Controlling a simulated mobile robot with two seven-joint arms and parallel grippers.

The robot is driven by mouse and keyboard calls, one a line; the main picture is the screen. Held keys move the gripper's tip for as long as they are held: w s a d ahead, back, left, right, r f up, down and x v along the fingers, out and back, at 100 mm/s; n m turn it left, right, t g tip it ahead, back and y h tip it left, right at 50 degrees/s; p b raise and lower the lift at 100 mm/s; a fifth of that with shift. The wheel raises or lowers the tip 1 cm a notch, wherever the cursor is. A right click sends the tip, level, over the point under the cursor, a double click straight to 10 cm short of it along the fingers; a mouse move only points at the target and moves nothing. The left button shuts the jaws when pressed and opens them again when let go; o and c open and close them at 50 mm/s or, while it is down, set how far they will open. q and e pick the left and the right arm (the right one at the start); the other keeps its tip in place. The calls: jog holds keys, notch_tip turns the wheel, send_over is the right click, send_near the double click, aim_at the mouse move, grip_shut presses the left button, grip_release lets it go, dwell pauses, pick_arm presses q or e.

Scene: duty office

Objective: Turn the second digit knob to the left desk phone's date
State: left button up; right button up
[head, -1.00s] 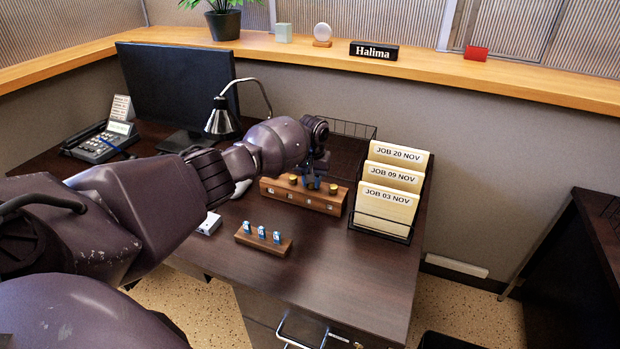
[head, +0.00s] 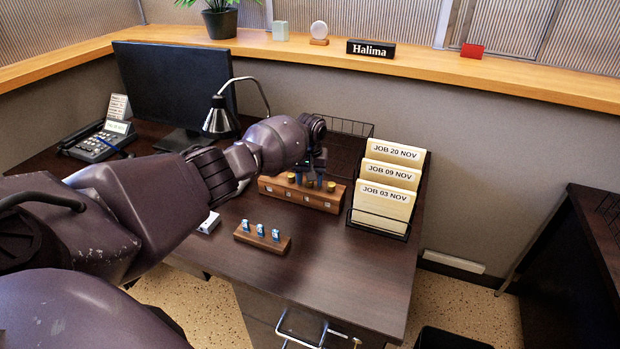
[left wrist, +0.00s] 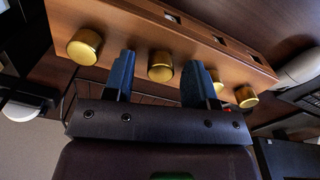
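A wooden block (head: 318,203) with a row of gold knobs and small windows along its front stands on the desk. In the left wrist view several gold knobs show, one of them (left wrist: 160,66) between the two blue fingers of my left gripper (left wrist: 160,80). The fingers are apart; I cannot tell whether they touch that knob. In the head view my left gripper (head: 311,170) is over the block, partly hiding its knobs. The desk phone (head: 97,145) is at the left, its raised display (head: 117,127) too small to read. My right gripper is out of view.
A smaller wooden block (head: 262,240) with blue-and-white pieces stands in front. A wire rack of job folders (head: 385,200) is close on the right. A lamp (head: 219,115) and monitor (head: 175,85) stand behind my arm. The desk's front right is clear.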

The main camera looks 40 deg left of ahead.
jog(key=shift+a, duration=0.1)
pick_arm(q)
jog(key=shift+r, duration=0.2)
notch_tip(320, 180, up, 9)
jog(key=shift+r+p, duration=0.1)
jog(key=shift+p, duration=1.15)
jog(key=shift+r, duration=0.65)
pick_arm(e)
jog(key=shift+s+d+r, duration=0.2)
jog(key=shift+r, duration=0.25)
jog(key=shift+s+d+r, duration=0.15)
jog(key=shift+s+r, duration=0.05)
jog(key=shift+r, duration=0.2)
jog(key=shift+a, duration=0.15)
